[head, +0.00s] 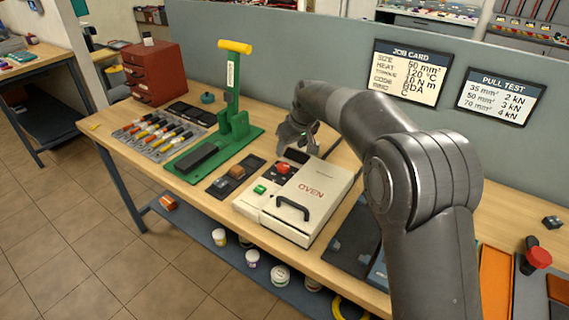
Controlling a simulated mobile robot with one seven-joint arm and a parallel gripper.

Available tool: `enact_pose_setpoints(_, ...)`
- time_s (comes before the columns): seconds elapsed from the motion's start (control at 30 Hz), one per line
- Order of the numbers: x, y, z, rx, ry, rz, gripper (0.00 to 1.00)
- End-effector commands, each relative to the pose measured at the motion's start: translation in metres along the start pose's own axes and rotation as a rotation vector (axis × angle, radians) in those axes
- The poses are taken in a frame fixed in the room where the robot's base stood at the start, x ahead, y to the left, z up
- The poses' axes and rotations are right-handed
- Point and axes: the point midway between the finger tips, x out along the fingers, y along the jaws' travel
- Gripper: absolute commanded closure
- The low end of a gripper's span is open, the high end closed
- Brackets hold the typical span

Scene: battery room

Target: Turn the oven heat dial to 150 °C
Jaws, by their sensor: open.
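The cream oven (325,186) sits on the wooden workbench, lettered OVEN, with a black handle (292,208) on its lid. A red round knob (283,168) and a green button (260,189) are on its left control strip. A small dark panel (296,156) is at the strip's far end. I cannot make out a dial scale or setting. My gripper (299,149) is open and empty, pointing down over the far end of the oven, behind the red knob. It appears apart from the knob and partly hides the area behind the oven.
A green press (233,120) with a yellow handle stands left of the oven. A small dark tray (221,187) lies between them. A red-topped device (537,258) is far right.

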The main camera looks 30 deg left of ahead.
Motion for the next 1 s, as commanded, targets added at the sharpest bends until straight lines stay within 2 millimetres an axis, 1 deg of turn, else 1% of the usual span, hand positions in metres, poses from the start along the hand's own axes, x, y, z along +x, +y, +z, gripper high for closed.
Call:
enact_pose_setpoints(0.3,0.057,0.0,0.001,0.001,-0.003,-0.001,0.41)
enact_pose_setpoints(0.4,0.074,0.0,0.001,0.0,-0.003,0.0,0.41)
enact_pose_setpoints(0.5,0.088,0.0,0.001,0.001,-0.002,0.0,0.41)
enact_pose_setpoints(0.7,0.101,0.001,0.001,0.002,-0.001,0.0,0.41)
enact_pose_setpoints(0.97,0.101,0.001,0.001,0.002,0.0,0.0,0.41)
enact_pose_setpoints(1.0,0.101,0.001,0.001,0.002,-0.001,0.0,0.43)
